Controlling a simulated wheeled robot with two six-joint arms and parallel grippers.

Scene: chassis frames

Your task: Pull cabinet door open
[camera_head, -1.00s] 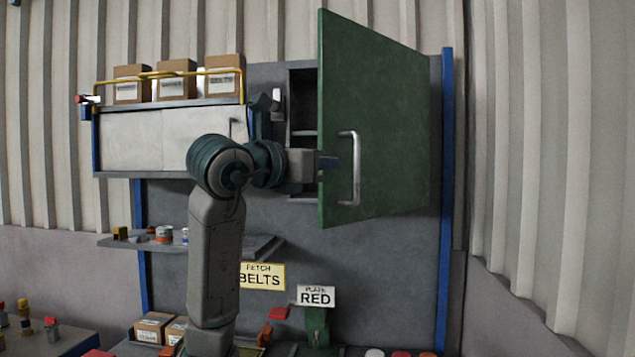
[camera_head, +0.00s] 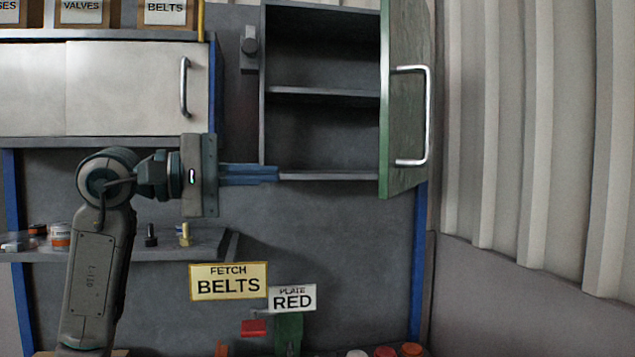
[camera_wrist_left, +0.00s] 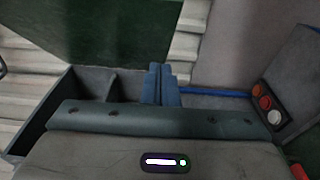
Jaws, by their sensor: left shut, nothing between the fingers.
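The green cabinet door (camera_head: 399,160) stands wide open on the right side of the dark cabinet (camera_head: 322,130), with its silver bar handle (camera_head: 427,115) facing right. The cabinet's interior with its shelf shows and looks empty. My left gripper (camera_head: 276,173) is shut and empty, with its blue fingers in front of the cabinet's lower left edge, apart from the door and handle. In the left wrist view the shut fingers (camera_wrist_left: 158,70) point toward the cabinet, and the green door (camera_wrist_left: 115,35) shows beyond them. My right gripper is not in view.
A white sliding-door cabinet (camera_head: 130,88) with a handle hangs at the left, with boxes (camera_head: 166,12) on top. A shelf (camera_head: 205,245) with jars and bolts is below it. Signs (camera_head: 228,280) stand lower down. Corrugated wall is at the right.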

